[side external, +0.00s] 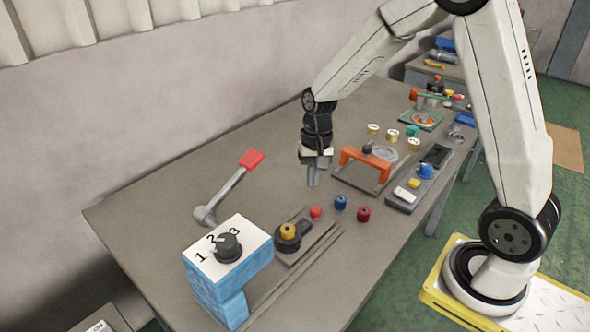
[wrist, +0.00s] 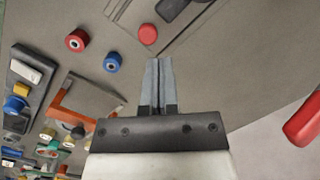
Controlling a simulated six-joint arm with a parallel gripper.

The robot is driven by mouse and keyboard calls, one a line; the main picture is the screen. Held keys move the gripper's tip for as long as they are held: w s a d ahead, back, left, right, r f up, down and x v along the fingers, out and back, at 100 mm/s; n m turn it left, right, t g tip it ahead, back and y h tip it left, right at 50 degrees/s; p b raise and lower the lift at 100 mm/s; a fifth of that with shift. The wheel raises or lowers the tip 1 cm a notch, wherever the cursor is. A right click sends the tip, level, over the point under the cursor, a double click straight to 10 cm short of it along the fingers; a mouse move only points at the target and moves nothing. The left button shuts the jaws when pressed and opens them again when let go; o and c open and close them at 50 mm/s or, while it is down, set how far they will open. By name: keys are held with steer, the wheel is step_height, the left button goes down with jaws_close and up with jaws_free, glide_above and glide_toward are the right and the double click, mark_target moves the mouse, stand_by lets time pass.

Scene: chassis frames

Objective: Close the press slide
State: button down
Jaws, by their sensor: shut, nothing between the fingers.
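My gripper (side external: 313,181) is shut and empty, pointing down above the table, left of an orange bridge (side external: 366,157). The bridge stands over a flat grey plate with a dark knob at its top. A second low fixture, a grey railed base (side external: 318,245) with a dark block (side external: 303,228) and a yellow ring (side external: 288,231), lies nearer the camera. I cannot tell for certain which is the press slide. In the wrist view my closed fingers (wrist: 158,62) point towards a red button (wrist: 148,34) and the railed base; the orange bridge (wrist: 67,113) is at the left. Nothing touches the fingers.
A blue block with a numbered dial (side external: 228,247) and a red-ended lever (side external: 251,160) stand at the front left. Blue (side external: 340,202) and red (side external: 363,213) round pieces sit on the table. A control panel (side external: 415,182) is at the right. The table behind the lever is clear.

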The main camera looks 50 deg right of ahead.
mark_target(298, 222)
steer(key=w+m, duration=0.1)
steer(key=w+d+f+m+g+y, duration=0.1)
steer(key=w, duration=0.1)
steer(key=w+d+f+m+y, duration=0.1)
steer(key=w+m, duration=0.1)
steer(key=shift+d, duration=0.2)
steer(key=x, duration=0.9)
steer(key=shift+s+a+f, duration=0.15)
steer(key=shift+s+f, duration=0.05)
steer(key=shift+f, duration=0.05)
steer(key=shift+s+a+f, duration=0.1)
steer(key=shift+s+a, duration=0.4)
steer(key=shift+a, duration=0.4)
steer(key=shift+s+a, duration=0.5)
steer(key=shift+a, duration=0.4)
